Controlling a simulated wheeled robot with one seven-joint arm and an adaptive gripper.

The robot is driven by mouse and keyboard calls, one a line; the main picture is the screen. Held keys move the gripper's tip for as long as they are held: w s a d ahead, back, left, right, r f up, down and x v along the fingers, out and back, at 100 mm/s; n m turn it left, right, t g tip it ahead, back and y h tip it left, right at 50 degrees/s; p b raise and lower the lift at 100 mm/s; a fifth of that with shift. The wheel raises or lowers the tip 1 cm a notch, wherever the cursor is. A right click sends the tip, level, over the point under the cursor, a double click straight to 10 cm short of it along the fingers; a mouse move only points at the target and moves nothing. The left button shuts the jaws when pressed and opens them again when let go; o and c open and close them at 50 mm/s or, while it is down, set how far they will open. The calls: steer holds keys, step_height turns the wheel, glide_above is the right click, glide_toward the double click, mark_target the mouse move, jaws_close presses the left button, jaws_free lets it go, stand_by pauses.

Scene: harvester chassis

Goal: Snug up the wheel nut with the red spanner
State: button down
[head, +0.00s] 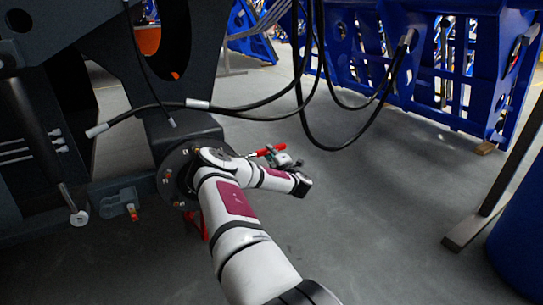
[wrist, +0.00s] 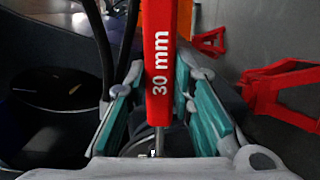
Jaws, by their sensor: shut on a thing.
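The red spanner (wrist: 158,60), marked "30 mm", runs down the middle of the wrist view between the teal pads of my gripper (wrist: 165,120). My gripper is shut on it. In the head view a short red length of the spanner (head: 268,151) shows beside my gripper (head: 284,161), near the dark round hub (head: 170,182) at the lower end of the chassis leg. Small fasteners show on the hub's left rim. My arm covers much of the hub. I cannot tell which nut the spanner is on, or whether it touches one.
Black hoses (head: 255,108) hang above and beside my arm. A blue frame (head: 430,70) stands at the back right, and a blue drum (head: 520,235) at the right edge. Red stands (wrist: 280,95) are on the floor in the wrist view. The floor right of my arm is clear.

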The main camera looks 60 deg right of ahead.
steer(key=shift+w+d+b, duration=0.35)
steer(key=shift+w, duration=0.2)
stand_by(0.4)
step_height(320, 180, down, 3)
steer(key=shift+w+a+r+m, duration=0.1)
steer(key=shift+r+m, duration=0.05)
steer(key=shift+m, duration=0.85)
steer(key=f+m, duration=0.1)
steer(key=f+b, duration=0.1)
steer(key=shift+w+a+f+m, duration=0.2)
steer(key=shift+a+f+m, duration=0.1)
steer(key=shift+f+m, duration=0.1)
steer(key=shift+w+a+f+m+y+b, duration=0.15)
steer(key=shift+a+f+m, duration=0.1)
steer(key=shift+f+m, duration=0.35)
steer(key=shift+w+a+f+m+y+b, duration=0.15)
steer(key=shift+a+f+m, duration=0.2)
steer(key=shift+f, duration=0.3)
